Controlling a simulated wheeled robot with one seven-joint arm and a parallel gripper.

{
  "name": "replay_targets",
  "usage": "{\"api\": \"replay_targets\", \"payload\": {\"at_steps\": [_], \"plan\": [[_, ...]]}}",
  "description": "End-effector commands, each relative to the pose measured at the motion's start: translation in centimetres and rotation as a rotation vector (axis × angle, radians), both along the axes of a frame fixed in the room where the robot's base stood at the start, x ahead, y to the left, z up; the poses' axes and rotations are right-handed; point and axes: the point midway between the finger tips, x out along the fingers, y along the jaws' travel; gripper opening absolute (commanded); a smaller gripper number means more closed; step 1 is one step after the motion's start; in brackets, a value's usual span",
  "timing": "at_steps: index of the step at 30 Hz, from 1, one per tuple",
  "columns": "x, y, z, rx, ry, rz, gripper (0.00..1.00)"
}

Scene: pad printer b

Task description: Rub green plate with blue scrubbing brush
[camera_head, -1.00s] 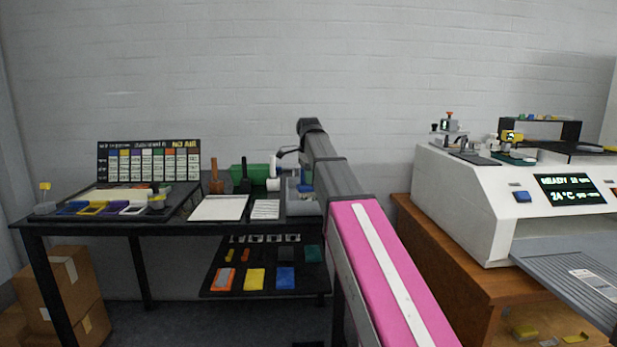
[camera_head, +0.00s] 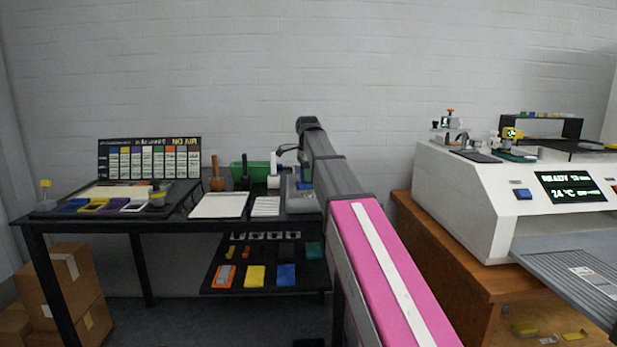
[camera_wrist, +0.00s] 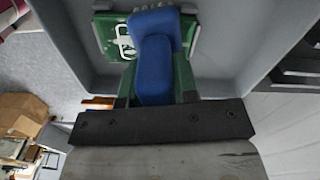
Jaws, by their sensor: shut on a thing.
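The blue scrubbing brush (camera_wrist: 155,60) is held in my gripper (camera_wrist: 156,82) in the wrist view, with a finger on each side of it. Its far end overlaps the green plate (camera_wrist: 112,36), which has a white printed mark and lies in a grey tray (camera_wrist: 227,75). The brush hides the middle of the plate. I cannot tell whether brush and plate touch. In the head view a small blue patch, likely the brush (camera_head: 306,174), shows over the grey tray (camera_head: 303,206) at the table's right end. My arm hides most of the gripper there.
The black table (camera_head: 165,223) carries a white tray (camera_head: 219,206), a green bin (camera_head: 236,171), upright handled tools and a sign board (camera_head: 149,160). A lower shelf (camera_head: 240,270) holds coloured pads. A white machine (camera_head: 470,205) stands on a wooden cabinet at right.

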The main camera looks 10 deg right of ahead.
Motion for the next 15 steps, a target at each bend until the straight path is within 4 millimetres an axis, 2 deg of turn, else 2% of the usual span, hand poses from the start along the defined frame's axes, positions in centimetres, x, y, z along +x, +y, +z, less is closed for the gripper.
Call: {"api": "replay_targets", "payload": {"at_steps": [5,6,8,15], "plan": [[0.02,0.01,0.01,0.0,0.0,0.0,0.03],[0.01,0.01,0.01,0.0,0.0,0.0,0.21],[0.0,0.01,0.01,0.0,0.0,0.0,0.03],[-0.4,-0.06,-0.04,0.0,0.0,0.0,0.03]]}}
